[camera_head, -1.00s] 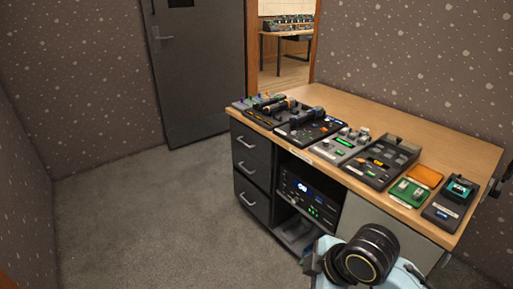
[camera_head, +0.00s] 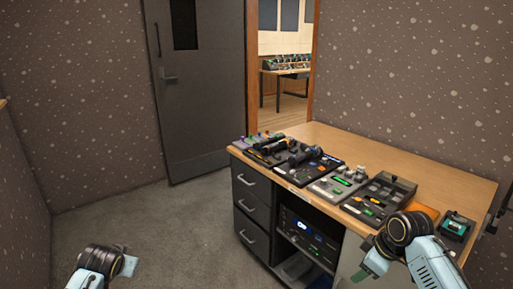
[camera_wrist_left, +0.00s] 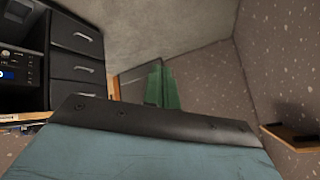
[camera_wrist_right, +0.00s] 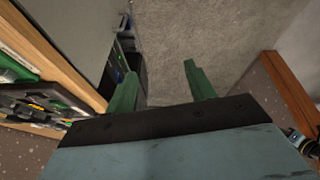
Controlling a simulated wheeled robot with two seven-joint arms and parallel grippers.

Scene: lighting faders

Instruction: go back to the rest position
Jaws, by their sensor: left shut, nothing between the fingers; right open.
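My right arm comes in at the lower right of the head view, and its gripper (camera_head: 368,268) hangs in front of the desk's front side. In the right wrist view, its two green fingers (camera_wrist_right: 160,88) stand apart with nothing between them, over grey carpet. My left arm shows at the lower left of the head view, over the floor. In the left wrist view, the left gripper's green fingers (camera_wrist_left: 162,86) are together with nothing held. The left fingertips are mostly hidden in the head view.
A wooden-topped desk (camera_head: 410,168) bears several control panels with faders and knobs. Below are drawers (camera_head: 252,205) and a rack unit (camera_head: 308,238). A dark door (camera_head: 200,100) stands at the back beside a doorway. The carpet (camera_head: 150,220) left of the desk is clear.

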